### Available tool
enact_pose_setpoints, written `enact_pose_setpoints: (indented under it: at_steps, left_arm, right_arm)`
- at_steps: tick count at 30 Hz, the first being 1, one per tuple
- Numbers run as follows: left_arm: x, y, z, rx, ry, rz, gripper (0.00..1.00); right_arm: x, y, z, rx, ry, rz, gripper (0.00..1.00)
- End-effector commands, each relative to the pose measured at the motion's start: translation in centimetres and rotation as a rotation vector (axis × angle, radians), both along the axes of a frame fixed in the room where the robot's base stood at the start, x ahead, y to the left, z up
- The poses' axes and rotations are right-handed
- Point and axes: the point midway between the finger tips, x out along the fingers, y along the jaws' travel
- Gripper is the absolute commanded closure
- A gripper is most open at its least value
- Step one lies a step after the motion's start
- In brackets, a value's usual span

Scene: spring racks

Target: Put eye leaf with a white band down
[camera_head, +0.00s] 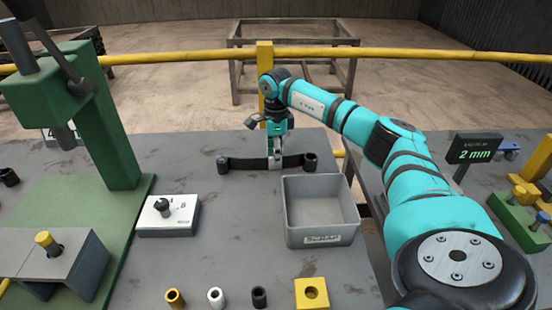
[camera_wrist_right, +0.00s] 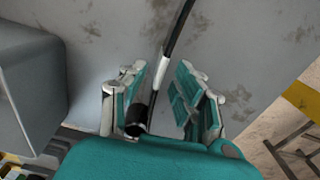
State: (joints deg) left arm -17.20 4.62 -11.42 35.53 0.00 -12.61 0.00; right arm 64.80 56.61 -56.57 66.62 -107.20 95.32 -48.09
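The eye leaf with a white band (camera_head: 243,164) is a long, dark, slightly curved strip with a round eye at each end. It appears to lie on the grey table behind the grey bin. My right gripper (camera_head: 274,158) points down at its middle, by the white band. In the right wrist view the leaf (camera_wrist_right: 174,38) runs between the two fingers of the gripper (camera_wrist_right: 163,88). The fingers stand apart with gaps beside the strip, so the gripper looks open around it. My left gripper is not in view.
A grey bin (camera_head: 288,215) stands just in front of the leaf. A white block with a peg (camera_head: 168,228) is to the left, near a green press (camera_head: 110,125). Several small bushings and a yellow block (camera_head: 312,305) line the front. A display (camera_head: 474,149) reads 2 mm.

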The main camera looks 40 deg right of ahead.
Motion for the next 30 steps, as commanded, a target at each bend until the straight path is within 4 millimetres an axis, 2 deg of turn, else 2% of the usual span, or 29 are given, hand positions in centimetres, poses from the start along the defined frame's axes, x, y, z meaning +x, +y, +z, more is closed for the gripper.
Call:
enact_pose_setpoints:
  at_steps: [9, 15, 30]
  left_arm:
    - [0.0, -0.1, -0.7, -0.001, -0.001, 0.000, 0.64]
    - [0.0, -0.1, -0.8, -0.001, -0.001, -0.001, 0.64]
    - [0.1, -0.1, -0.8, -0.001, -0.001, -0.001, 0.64]
  right_arm:
    - [0.1, 0.0, 6.9, 0.000, -0.005, 0.000, 0.69]
    - [0.1, 0.0, 9.4, 0.000, -0.002, -0.001, 0.69]
    - [0.0, 0.0, 10.0, 0.000, 0.000, 0.000, 0.69]
